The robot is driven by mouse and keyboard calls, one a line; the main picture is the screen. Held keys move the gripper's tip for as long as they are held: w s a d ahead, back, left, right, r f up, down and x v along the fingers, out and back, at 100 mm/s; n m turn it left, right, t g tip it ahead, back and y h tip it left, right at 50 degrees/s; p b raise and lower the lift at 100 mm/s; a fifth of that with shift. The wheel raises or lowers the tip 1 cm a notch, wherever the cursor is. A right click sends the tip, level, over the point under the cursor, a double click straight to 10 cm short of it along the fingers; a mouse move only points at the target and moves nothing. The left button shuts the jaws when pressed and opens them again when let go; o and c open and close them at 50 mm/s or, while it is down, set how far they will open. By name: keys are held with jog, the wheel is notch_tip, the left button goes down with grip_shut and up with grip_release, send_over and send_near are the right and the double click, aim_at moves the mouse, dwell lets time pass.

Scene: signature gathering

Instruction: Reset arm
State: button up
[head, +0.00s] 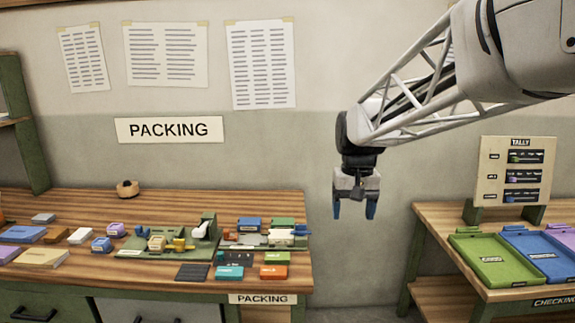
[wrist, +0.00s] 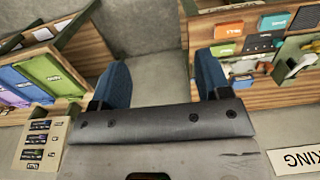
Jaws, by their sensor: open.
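My gripper (head: 355,207) hangs in the gap between the packing table and the checking table in the head view, pointing down. Its two blue fingers are apart and nothing is between them. In the wrist view the open gripper (wrist: 160,88) shows the bare grey floor between its fingers. It touches neither table.
The packing table (head: 130,199) at left holds small boxes, stamps and a green fixture (head: 150,254). The checking table (head: 440,215) at right holds a green tray (head: 497,262), a blue tray (head: 545,255) and a tally board (head: 515,170). The gap between the tables is free.

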jog(key=s+d+f+t, duration=0.1)
jog(key=s+f, duration=0.2)
jog(key=s, duration=1.1)
jog(key=s+d+f+t, duration=0.2)
jog(key=s+f, duration=0.2)
jog(key=s, duration=1)
jog(key=shift+d, duration=0.3)
